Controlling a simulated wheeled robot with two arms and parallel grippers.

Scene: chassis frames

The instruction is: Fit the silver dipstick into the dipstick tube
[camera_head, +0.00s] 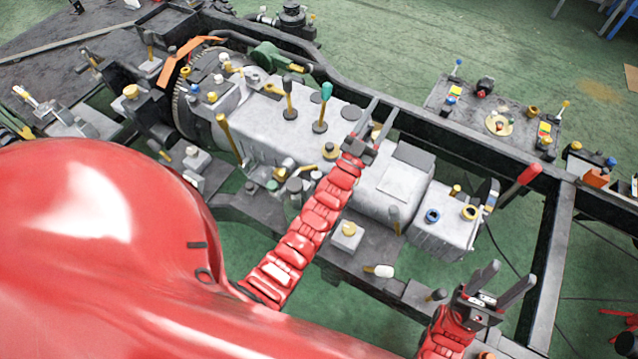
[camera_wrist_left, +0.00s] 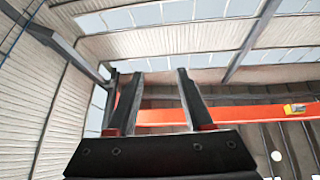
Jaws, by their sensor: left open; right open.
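My left gripper (camera_head: 384,105) reaches over the grey engine and gearbox block (camera_head: 265,125) in the head view, with its fingers apart and empty. Its open fingers also show in the left wrist view (camera_wrist_left: 157,95), with nothing between them. My right gripper (camera_head: 513,272) is open and empty at the lower right, near the frame's cross member. Several upright sticks rise from the block, among them a teal-topped one (camera_head: 323,107), a dark one (camera_head: 289,98) and a yellow-handled one (camera_head: 229,137). I cannot tell which piece is the silver dipstick or which opening is its tube.
Black chassis rails (camera_head: 455,148) run along the block. A red-handled lever (camera_head: 522,183) stands near the right cross member. A plate with several small parts (camera_head: 470,124) lies beyond the far rail. The left wrist view faces the ceiling and an orange beam.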

